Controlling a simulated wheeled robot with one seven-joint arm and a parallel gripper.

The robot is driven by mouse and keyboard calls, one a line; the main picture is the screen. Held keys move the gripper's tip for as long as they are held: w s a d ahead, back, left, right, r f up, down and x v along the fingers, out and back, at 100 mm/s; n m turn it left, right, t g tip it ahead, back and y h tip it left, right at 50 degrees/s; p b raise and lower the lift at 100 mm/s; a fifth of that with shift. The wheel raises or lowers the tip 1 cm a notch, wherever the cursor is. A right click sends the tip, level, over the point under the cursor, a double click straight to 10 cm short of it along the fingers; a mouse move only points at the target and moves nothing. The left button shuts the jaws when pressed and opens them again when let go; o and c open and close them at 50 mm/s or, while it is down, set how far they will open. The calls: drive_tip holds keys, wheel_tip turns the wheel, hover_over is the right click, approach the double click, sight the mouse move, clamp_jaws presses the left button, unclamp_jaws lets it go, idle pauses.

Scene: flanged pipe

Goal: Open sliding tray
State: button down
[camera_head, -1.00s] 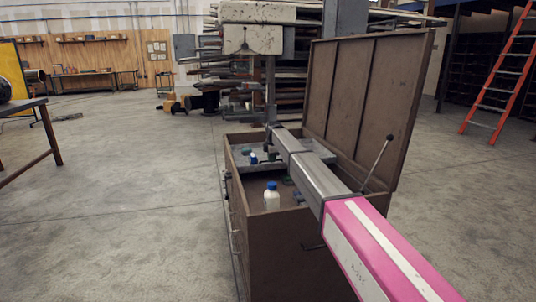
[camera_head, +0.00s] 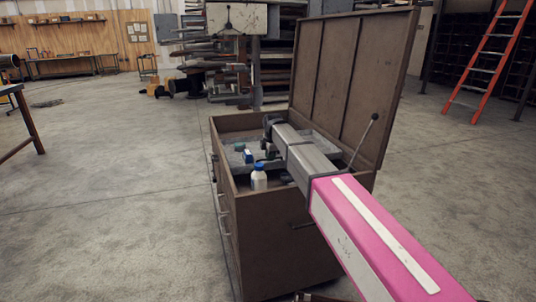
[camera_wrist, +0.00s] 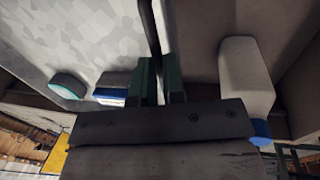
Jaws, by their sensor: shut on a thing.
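A brown chest (camera_head: 275,235) stands open, with a grey sliding tray (camera_head: 232,160) inside its upper part. My gripper (camera_head: 265,157) reaches down into the chest at the tray's near side. In the wrist view, the two green fingers of my gripper (camera_wrist: 160,75) are shut on the thin dark wall of the tray (camera_wrist: 110,30), one on each side. A white bottle with a blue cap (camera_head: 259,179) stands in the chest in front of the tray. It also shows right of the fingers in the wrist view (camera_wrist: 242,75).
The raised lid (camera_head: 350,85) stands at the chest's right, with a support rod (camera_head: 364,140) near my arm. A small blue-and-white item (camera_head: 248,156) lies on the tray. A table (camera_head: 20,110) is far left. The floor left of the chest is clear.

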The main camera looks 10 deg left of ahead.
drive_tip(key=shift+s+d, duration=0.1)
drive_tip(key=shift+s, duration=0.05)
drive_tip(key=c, duration=1.2)
unclamp_jaws()
wheel_tip(320, 180, up, 11)
drive_tip(key=s+d, duration=0.1)
drive_tip(key=shift+s+f, duration=0.15)
drive_tip(key=shift+s, duration=0.25)
